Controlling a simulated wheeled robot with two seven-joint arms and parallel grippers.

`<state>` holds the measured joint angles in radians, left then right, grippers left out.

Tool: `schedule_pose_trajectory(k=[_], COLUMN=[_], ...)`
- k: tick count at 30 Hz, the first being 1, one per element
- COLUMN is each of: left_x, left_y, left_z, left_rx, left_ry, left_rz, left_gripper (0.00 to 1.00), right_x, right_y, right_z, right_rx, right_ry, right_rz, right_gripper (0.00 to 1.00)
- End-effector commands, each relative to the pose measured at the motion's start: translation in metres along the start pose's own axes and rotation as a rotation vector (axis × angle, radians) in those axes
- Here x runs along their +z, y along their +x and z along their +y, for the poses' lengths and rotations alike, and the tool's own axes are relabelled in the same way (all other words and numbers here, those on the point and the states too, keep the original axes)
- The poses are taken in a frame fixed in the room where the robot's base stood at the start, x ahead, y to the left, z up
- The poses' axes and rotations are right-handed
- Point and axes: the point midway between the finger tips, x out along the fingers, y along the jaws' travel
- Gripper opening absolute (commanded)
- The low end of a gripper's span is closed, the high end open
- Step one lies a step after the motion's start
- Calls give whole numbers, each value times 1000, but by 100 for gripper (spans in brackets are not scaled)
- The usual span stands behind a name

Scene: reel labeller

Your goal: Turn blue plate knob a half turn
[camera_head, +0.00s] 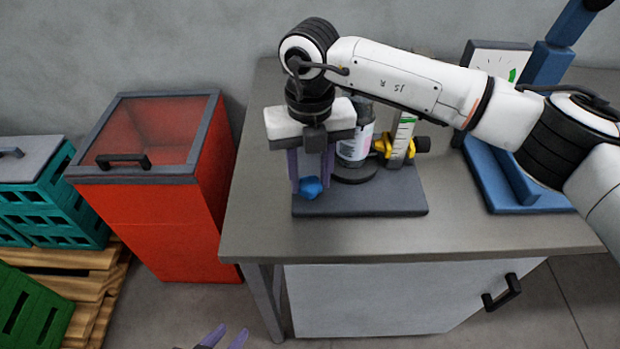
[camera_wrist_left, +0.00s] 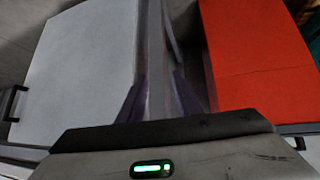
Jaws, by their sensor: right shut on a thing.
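The blue plate knob (camera_head: 311,188) is a small lobed knob at the front left of a dark base plate (camera_head: 385,204) on the grey table. My right gripper (camera_head: 311,180) reaches down over it from above. Its purple fingers are shut on the knob and hide part of it. My left gripper (camera_head: 224,338) is at the bottom edge of the head view, low in front of the table. Its two fingertips are apart with nothing between them. The left wrist view also shows its spread fingers (camera_wrist_left: 158,98).
A labelled reel or jar (camera_head: 354,148) and a yellow clamp with a black knob (camera_head: 422,145) stand on the plate behind my right gripper. A blue stand (camera_head: 500,178) is at right. A red bin (camera_head: 172,226) stands left of the table (camera_head: 480,237). The front tabletop is clear.

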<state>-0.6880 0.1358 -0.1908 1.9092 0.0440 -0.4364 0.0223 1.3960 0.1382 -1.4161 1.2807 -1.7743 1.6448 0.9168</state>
Motion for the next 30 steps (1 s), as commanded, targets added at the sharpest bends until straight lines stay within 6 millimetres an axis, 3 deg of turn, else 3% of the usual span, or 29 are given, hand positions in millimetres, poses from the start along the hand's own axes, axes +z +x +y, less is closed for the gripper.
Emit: schedule_pose_trajectory(k=[11,30], left_x=[25,27], left_y=[24,41], left_z=[-2,8], left_rx=[0,19], left_ry=[3,16], left_rz=[-8,12], left_gripper=[31,31], right_x=[1,1], right_y=[2,0], right_z=[0,0], right_rx=[0,1], right_ry=[-351,-958], right_rz=[-3,-3], right_gripper=[12,12])
